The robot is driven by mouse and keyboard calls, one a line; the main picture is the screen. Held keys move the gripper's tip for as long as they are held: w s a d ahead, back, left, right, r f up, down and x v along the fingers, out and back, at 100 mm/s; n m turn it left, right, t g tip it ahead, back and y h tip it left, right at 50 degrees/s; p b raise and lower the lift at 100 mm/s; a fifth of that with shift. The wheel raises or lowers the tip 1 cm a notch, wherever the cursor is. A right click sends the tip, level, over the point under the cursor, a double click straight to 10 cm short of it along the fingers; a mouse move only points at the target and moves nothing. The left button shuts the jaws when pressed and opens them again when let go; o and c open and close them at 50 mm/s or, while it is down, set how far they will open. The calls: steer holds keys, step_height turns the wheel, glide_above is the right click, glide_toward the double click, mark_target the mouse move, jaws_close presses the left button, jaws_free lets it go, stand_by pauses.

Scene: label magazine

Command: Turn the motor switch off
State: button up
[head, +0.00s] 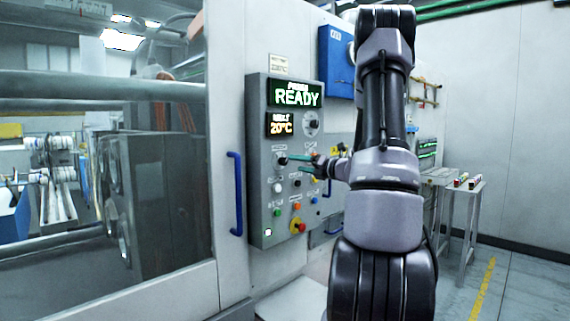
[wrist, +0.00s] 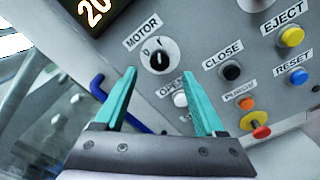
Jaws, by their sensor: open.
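The motor switch (wrist: 159,60) is a round black knob on a white disc under the label MOTOR in the wrist view. Small marks show above the knob, but I cannot tell surely which one it points to. It also shows in the head view (head: 282,160), at the left of the grey control panel (head: 257,190). My gripper (wrist: 160,74) has two green fingers, open and empty, with the knob framed between and just beyond their tips. In the head view my gripper (head: 304,163) reaches the panel from the right. I cannot tell whether the fingers touch it.
Close by are the white OPEN button (wrist: 180,99), black CLOSE button (wrist: 231,71), yellow EJECT button (wrist: 292,37), blue RESET button (wrist: 298,76) and a red mushroom button (wrist: 260,131). The display (head: 296,96) reads READY. A blue handle (head: 236,193) stands left of the panel.

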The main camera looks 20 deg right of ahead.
mark_target(285, 162)
steer(key=x, duration=0.6)
steer(key=shift+w, duration=0.2)
steer(key=shift+c, duration=0.4)
jaws_close()
steer(key=shift+n, duration=0.3)
steer(key=n, duration=0.6)
steer(key=shift+a, duration=0.1)
steer(key=n, duration=0.7)
steer(key=shift+s, duration=0.1)
